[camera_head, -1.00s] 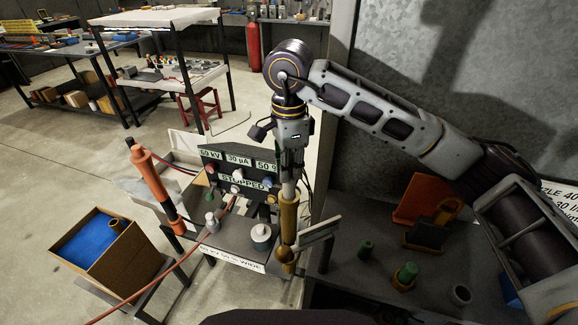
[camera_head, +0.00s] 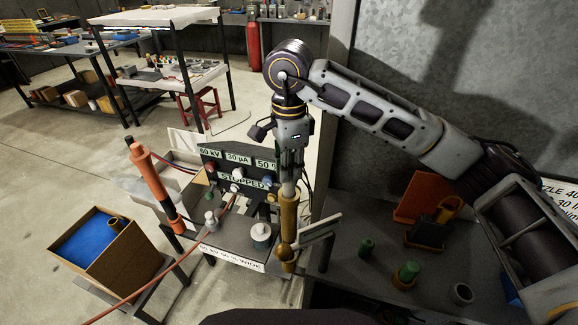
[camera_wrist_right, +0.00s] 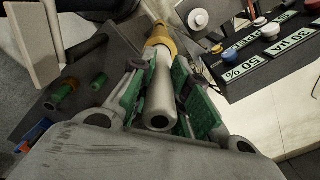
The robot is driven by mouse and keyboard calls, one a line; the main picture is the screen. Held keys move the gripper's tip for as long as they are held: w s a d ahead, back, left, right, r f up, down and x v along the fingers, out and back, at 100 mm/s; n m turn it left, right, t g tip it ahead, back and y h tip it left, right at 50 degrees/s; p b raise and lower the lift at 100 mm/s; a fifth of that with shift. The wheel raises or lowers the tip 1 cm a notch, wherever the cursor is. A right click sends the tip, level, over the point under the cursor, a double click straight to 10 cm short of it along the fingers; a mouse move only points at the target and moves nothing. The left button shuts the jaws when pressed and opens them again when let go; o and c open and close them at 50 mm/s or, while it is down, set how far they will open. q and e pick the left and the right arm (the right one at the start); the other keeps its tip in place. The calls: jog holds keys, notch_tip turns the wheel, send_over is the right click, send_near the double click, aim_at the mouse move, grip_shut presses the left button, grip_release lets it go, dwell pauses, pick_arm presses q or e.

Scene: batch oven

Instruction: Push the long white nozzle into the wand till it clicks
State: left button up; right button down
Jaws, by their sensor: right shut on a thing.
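The long white nozzle (camera_wrist_right: 160,95) is a hollow tube lying between the green pads of my right gripper (camera_wrist_right: 157,100), which is shut on it. In the head view my right gripper (camera_head: 288,178) points down, with a short white length of nozzle (camera_head: 288,190) showing below it. The far end of the nozzle meets a yellow-brown sleeve (camera_head: 288,215), seemingly the wand, which also shows in the wrist view (camera_wrist_right: 158,38). The sleeve stands upright in line with the nozzle. How deep the nozzle sits inside is hidden. My left gripper is out of view.
A light grey bar (camera_head: 322,227) sticks out beside the sleeve. Behind is a control panel (camera_head: 238,170) reading STOPPED. An orange rod (camera_head: 156,185) with a red cable stands left. A blue-lined box (camera_head: 120,265) is lower left. Green parts (camera_head: 406,273) stand on the right bench.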

jog(key=shift+f+b, duration=0.6)
dwell(1.1)
jog(key=shift+f, duration=0.15)
dwell(0.3)
jog(key=c, duration=1.3)
grip_release()
jog(key=shift+r, duration=4)
